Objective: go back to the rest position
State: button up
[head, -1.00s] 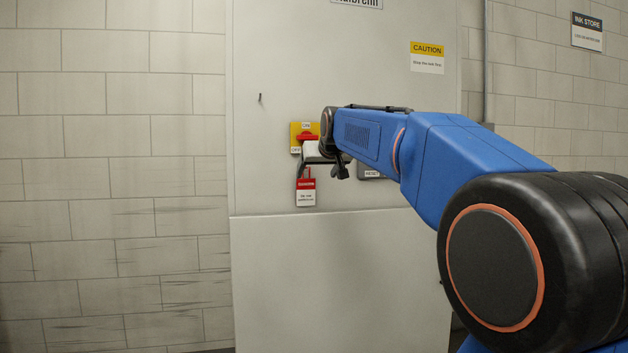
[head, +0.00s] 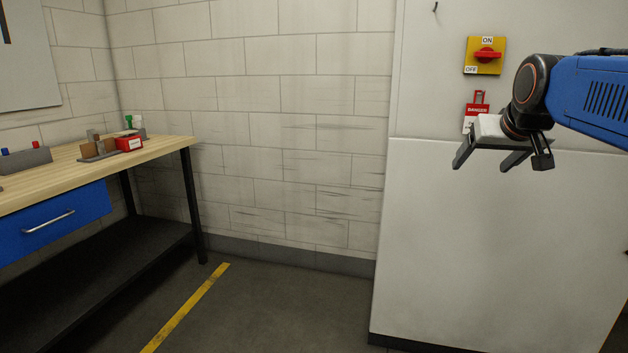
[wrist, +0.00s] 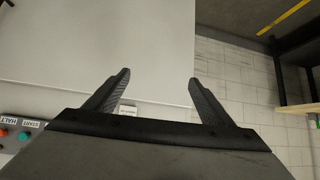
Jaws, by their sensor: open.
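My gripper (head: 487,163) is at the right of the head view, in front of the pale cabinet (head: 480,240). Its two dark fingers are spread with nothing between them, also in the wrist view (wrist: 158,78). Behind and above it, a yellow switch plate with a red handle (head: 486,55) sits on the cabinet, marked ON above and OFF at lower left. The handle lies level. A red and white DANGER tag (head: 477,110) with a red shackle hangs below the switch. My gripper partly hides the tag's lower right, and I cannot tell what it hangs from.
A small hook (head: 435,8) on the cabinet is bare. A wooden workbench (head: 60,180) with a red box (head: 130,143) stands at the left. Open floor (head: 280,300) with a yellow line (head: 190,305) lies between. The wrist view shows START and HALT buttons (wrist: 24,136).

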jog(key=s+a+f+n+g, duration=0.1)
jog(key=s+a+f, duration=0.3)
jog(key=s+f, duration=0.9)
jog(key=s+a+f+n+g+y, duration=0.1)
jog(key=s+a+f+g, duration=0.2)
jog(key=s+f, duration=1)
notch_tip(320, 180, down, 3)
jog(key=shift+a+r+g+y, duration=0.1)
jog(key=shift+a+g+y, duration=0.2)
jog(key=shift+a, duration=0.55)
